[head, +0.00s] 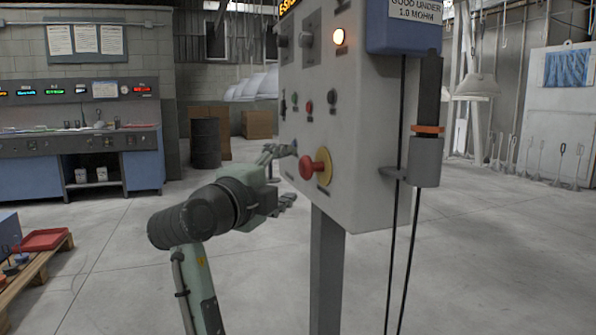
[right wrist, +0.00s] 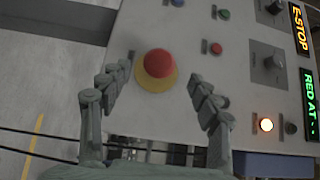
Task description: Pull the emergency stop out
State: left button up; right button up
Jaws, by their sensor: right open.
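The emergency stop is a red mushroom button (head: 312,168) on a yellow round base (head: 325,169), low on the front of a grey control box (head: 370,140). My right gripper (head: 290,174) is open in front of it, one finger above and one below the button's level. In the right wrist view the red button (right wrist: 158,64) stands out from its yellow base (right wrist: 157,86), between the two spread fingers of the open gripper (right wrist: 161,69). Neither finger clearly touches it. My left gripper is not in view.
The box stands on a grey post (head: 327,270). Small buttons and knobs and a lit orange lamp (head: 339,37) sit above the stop. A cylindrical holder with black cables (head: 425,160) hangs on the box's right side. An orange E-STOP display (right wrist: 299,29) is lit. Open floor lies around.

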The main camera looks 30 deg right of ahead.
jog(key=v, duration=0.5)
dwell(0.5)
